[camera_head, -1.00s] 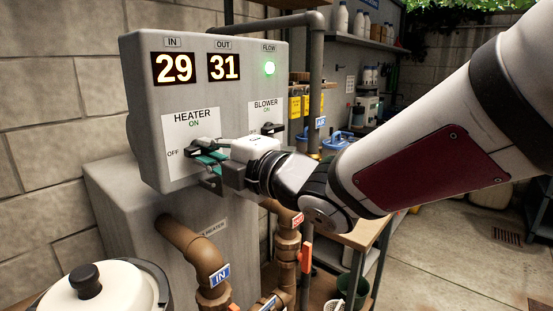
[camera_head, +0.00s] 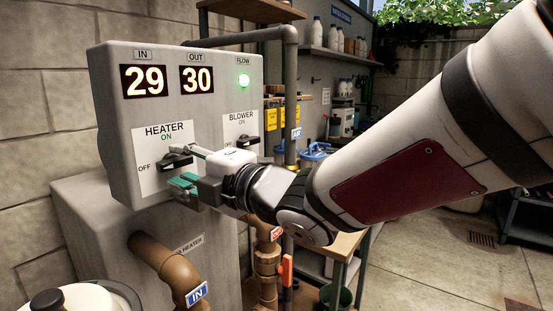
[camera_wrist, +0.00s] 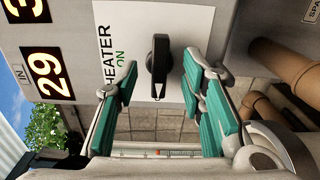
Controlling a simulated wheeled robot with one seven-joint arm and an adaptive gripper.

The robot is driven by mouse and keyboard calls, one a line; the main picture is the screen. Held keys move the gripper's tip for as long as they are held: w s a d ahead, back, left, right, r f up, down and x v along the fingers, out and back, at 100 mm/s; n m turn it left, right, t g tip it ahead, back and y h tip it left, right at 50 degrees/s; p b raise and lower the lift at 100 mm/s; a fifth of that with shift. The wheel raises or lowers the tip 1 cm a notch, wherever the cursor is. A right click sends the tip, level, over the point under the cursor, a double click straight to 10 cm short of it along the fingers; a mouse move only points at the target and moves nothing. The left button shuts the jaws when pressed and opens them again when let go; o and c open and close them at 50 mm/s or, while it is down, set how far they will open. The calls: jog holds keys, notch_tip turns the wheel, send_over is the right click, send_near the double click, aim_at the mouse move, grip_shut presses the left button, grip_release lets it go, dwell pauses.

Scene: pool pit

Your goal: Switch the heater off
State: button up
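The heater dial is a black knob (camera_head: 176,161) on a white plate (camera_head: 150,181) marked HEATER, with a green ON and OFF at its left. The knob lies about level across the plate. In the wrist view, the knob (camera_wrist: 159,67) has a pale mark at its lower end, the plate's left side. My gripper (camera_head: 180,167) is in front of the plate. In the wrist view, its green-padded fingers (camera_wrist: 158,100) are spread wide, with the knob in line with the gap and apart from both pads. Nothing is held.
The blower knob (camera_head: 247,141) is close to the right of my gripper. Brown pipes (camera_head: 172,265) run below. Open floor (camera_head: 430,270) lies at the right.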

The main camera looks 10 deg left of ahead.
jog(key=v, duration=0.6)
jog(key=shift+d, duration=0.2)
jog(key=shift+s, duration=0.1)
jog(key=w+d+m+t+h+p, duration=0.1)
jog(key=w+d+m+t+h, duration=0.3)
jog(key=d, duration=0.4)
jog(key=w+d+m+t+h+p, duration=0.2)
jog(key=d+m+h, duration=0.2)
jog(key=d+m, duration=0.3)
jog(key=s+d+f+m+g+h+p, duration=0.1)
jog(key=s+d+m+h, duration=0.1)
jog(key=d+m+h, duration=0.45)
jog(key=s+d+f+m+h+p, duration=0.1)
jog(key=s+d+m, duration=0.2)
jog(key=d, duration=0.6)
jog(key=s+d+f+m+g+p, duration=0.1)
jog(key=s+d+m+g, duration=0.1)
jog(key=s, duration=0.4)
jog(key=s+d+f+m+g+p, duration=0.1)
jog(key=s+d+f+m+g, duration=0.1)
jog(key=s+m, duration=0.3)
jog(key=s+d+f+m+g+h+p, duration=0.1)
jog(key=s+d+m+g, duration=0.2)
jog(key=s, duration=0.6)
jog(key=shift+s+d+f+m+g, duration=0.2)
jog(key=shift+d+m+g, duration=0.1)
jog(key=shift+d+m, duration=0.45)
